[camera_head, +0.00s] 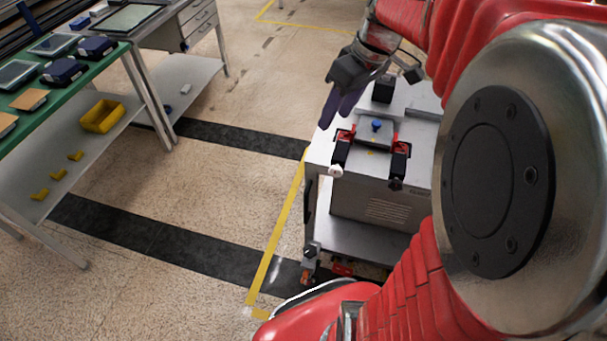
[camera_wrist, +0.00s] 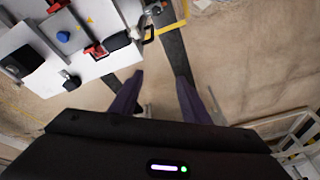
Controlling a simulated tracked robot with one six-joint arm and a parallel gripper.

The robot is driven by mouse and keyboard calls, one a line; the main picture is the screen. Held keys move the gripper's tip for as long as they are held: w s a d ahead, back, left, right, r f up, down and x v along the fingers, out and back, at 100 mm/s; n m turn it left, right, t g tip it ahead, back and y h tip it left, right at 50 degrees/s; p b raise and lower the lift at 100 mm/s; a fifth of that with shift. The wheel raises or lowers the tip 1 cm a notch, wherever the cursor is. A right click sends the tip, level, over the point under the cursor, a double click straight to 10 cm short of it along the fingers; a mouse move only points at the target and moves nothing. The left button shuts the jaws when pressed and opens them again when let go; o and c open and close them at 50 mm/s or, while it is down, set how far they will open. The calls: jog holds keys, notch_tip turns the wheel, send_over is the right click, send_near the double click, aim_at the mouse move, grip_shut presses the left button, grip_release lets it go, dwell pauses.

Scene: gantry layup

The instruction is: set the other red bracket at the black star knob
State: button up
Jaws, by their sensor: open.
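My gripper (camera_head: 340,103) is in front of the left side of the grey cart in the head view. Its purple fingers are apart and empty in the wrist view (camera_wrist: 160,78). On the cart top, a grey plate with a blue knob (camera_head: 376,125) has a red part at its left (camera_head: 346,133) and right (camera_head: 399,146), each next to a black block; I cannot tell whether these are the red brackets. The blue knob also shows in the wrist view (camera_wrist: 63,36).
The cart (camera_head: 318,152) also carries a black block (camera_head: 383,89) behind the plate. A green-topped bench (camera_head: 60,95) with several boxes and a yellow bin (camera_head: 102,116) stands at the left. Open floor lies between bench and cart. Another red piece (camera_head: 342,270) lies low by the cart.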

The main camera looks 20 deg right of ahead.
jog(key=s+a+m+t+h, duration=0.2)
jog(key=s+a+m+t, duration=0.1)
jog(key=s+a, duration=0.9)
jog(key=shift+s+a+f+m, duration=0.4)
jog(key=shift+a+m, duration=0.1)
jog(key=shift+a, duration=0.1)
